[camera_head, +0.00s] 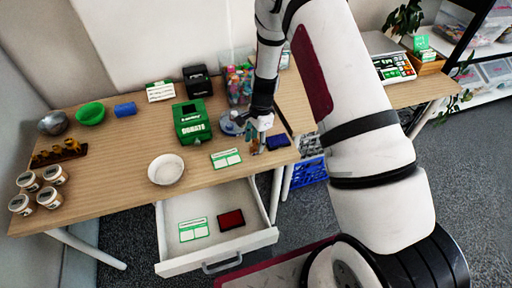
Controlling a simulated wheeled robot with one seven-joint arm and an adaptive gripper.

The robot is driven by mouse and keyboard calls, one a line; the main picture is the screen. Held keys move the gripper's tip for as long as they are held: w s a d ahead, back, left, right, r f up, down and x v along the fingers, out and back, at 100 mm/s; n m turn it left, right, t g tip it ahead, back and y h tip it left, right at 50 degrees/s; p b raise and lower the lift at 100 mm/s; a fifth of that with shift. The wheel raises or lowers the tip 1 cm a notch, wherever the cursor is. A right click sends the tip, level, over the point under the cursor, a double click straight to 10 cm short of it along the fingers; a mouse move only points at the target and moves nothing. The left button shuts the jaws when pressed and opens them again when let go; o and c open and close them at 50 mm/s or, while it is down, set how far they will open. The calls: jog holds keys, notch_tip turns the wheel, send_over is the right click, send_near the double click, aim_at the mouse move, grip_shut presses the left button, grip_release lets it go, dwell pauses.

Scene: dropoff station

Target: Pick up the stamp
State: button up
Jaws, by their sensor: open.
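My gripper (258,138) points down over the front right part of the wooden table, beside a dark blue pad (278,142). A small tan and grey object, perhaps the stamp (256,148), shows right at my fingertips. It is too small and too covered by the fingers to tell its shape or whether they touch it. My gripper is open. A white and green card (226,158) lies just left of it.
The drawer (175,251) is pulled out below the table (120,190), with a red pad (231,220) and a card (193,230) inside. A green donation box (192,122), white bowl (166,169) and clear candy container (237,84) stand near my gripper.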

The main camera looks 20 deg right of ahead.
jog(key=shift+f, duration=0.65)
grip_shut()
jog(key=shift+r, duration=0.15)
jog(key=shift+r, duration=0.6)
notch_tip(320, 180, up, 2)
jog(key=shift+r+b, duration=0.15)
jog(key=shift+b, duration=0.15)
jog(key=s+d+r, duration=0.1)
jog(key=s+d, duration=0.2)
jog(key=s, duration=1.2)
jog(key=shift+s+d, duration=0.2)
jog(key=shift+s, duration=0.15)
jog(key=shift+r, duration=0.1)
